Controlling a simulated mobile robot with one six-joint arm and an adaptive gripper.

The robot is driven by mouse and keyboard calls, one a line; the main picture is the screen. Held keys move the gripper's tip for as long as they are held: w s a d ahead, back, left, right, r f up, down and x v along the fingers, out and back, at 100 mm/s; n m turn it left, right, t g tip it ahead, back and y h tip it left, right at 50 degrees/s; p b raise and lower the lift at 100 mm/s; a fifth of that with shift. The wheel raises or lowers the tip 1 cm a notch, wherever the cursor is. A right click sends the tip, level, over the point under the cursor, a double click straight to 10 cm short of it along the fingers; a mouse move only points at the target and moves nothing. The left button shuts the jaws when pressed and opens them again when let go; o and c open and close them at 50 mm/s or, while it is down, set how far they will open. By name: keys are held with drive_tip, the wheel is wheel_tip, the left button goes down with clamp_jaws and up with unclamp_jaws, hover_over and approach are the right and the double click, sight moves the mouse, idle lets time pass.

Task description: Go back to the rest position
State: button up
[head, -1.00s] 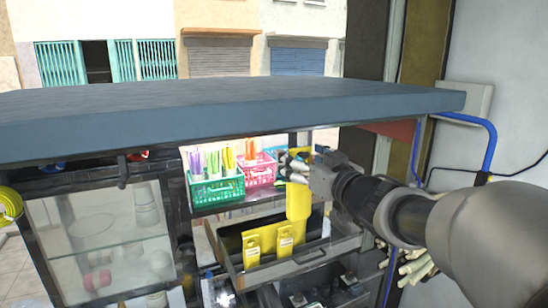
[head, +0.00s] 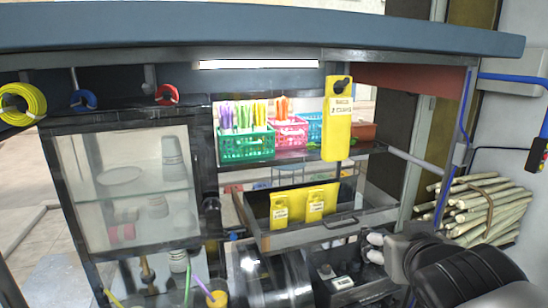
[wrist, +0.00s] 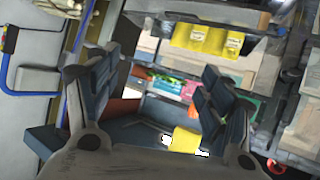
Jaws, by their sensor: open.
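My gripper (head: 374,247) is at the lower right of the head view, in front of and below the drawer's right end. In the wrist view its two fingers (wrist: 165,95) are wide apart with nothing between them in their grasp. A yellow door-hanger-shaped tag (head: 338,125) hangs from a dark hook under the counter's edge, above and left of my gripper and apart from it. The tag's lower part also seems to show in the wrist view (wrist: 184,141).
An open drawer (head: 310,235) holds yellow packets (head: 316,206). Green (head: 245,146) and pink (head: 288,133) baskets stand on the shelf behind. A glass case (head: 120,200) is at left. Sugarcane stalks (head: 478,210) lie bundled at right.

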drive_tip(key=s+a+f+g+y+b, duration=0.1)
drive_tip(key=s+a+f+g+b, duration=0.1)
drive_tip(key=s+f, duration=0.4)
drive_tip(key=s+a+f+n+g+y+b, duration=0.1)
drive_tip(key=s+a+f+g+b, duration=0.2)
drive_tip(key=f, duration=0.8)
drive_tip(key=s+a+f+g+b, duration=0.2)
drive_tip(key=s+f+b, duration=0.3)
drive_tip(key=s+f, duration=0.3)
drive_tip(key=s+a, duration=0.1)
drive_tip(key=s, duration=0.1)
drive_tip(key=shift+s+f+g+y, duration=0.2)
drive_tip(key=shift+s+g+y, duration=0.1)
drive_tip(key=shift+s+y, duration=0.1)
drive_tip(key=shift+w+d, duration=0.1)
